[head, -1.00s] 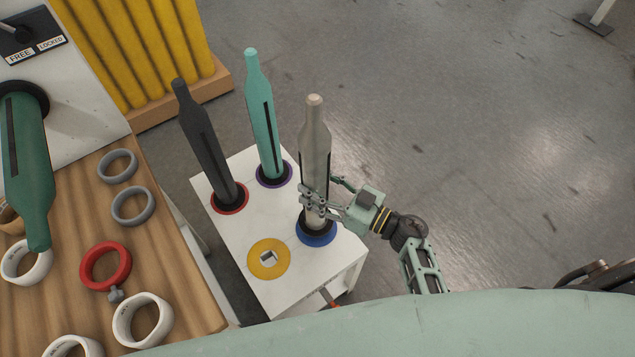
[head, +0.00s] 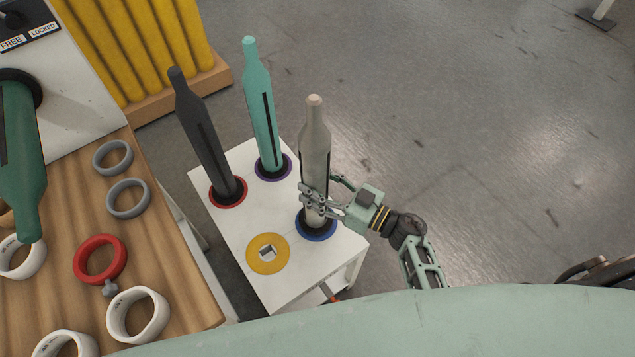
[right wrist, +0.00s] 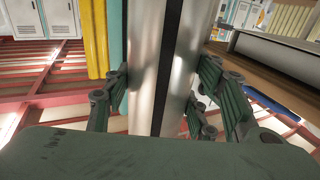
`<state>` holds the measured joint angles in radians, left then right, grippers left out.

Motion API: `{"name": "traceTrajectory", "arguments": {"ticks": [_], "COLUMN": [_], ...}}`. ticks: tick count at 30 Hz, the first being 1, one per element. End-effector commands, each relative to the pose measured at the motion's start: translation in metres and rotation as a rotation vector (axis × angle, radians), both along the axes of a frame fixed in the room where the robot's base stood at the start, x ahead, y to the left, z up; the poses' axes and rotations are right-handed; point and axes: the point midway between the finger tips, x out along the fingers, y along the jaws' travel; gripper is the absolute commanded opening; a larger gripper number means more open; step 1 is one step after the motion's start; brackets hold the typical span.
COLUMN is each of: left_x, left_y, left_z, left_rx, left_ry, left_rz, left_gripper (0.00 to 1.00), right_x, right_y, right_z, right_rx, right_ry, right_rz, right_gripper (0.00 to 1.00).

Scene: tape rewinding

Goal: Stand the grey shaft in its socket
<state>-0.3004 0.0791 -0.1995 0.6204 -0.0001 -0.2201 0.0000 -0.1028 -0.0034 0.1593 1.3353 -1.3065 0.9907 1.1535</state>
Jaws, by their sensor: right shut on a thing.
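The light grey shaft (head: 315,150) stands close to upright at the right of the small white stand, its lower end at the socket with the blue ring (head: 304,236). My right gripper (head: 318,196) is shut around its lower part, coming from the right. In the right wrist view the shaft (right wrist: 144,60), with a dark slot down its face, fills the gap between the fingers (right wrist: 160,95). The shaft's lower end meets the dark centre of the blue ring; how deep it sits cannot be told. My left gripper is not in view.
A dark shaft (head: 204,140) stands in the red ring and a teal shaft (head: 259,100) in the purple ring. The yellow ring (head: 256,265) has an empty square hole. A wooden bench (head: 170,290) with several loose rings is at left. Open floor lies right.

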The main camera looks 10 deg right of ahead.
Motion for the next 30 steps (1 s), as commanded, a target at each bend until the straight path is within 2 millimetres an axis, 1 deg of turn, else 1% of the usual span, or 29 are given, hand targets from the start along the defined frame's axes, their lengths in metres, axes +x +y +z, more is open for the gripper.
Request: {"name": "traceTrajectory", "arguments": {"ticks": [1,20,21,28,30], "left_x": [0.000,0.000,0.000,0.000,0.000], "left_y": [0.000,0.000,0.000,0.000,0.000], "left_z": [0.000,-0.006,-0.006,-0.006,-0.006], "left_rx": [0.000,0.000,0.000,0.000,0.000], "left_ry": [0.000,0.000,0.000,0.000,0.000], "left_rz": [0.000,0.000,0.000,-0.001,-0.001], "left_gripper": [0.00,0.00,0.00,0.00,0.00], "right_x": [0.002,0.002,0.002,0.001,0.001], "right_y": [0.000,0.001,0.001,0.000,0.000], "right_z": [0.004,-0.006,-0.006,-0.008,-0.008], "right_rx": [0.005,0.006,0.006,0.003,0.002], "right_ry": [-0.009,-0.009,-0.009,-0.004,-0.004], "right_rz": [0.001,0.001,0.001,0.001,0.000], "right_gripper": [0.05,0.05,0.53,0.73,0.74]}}
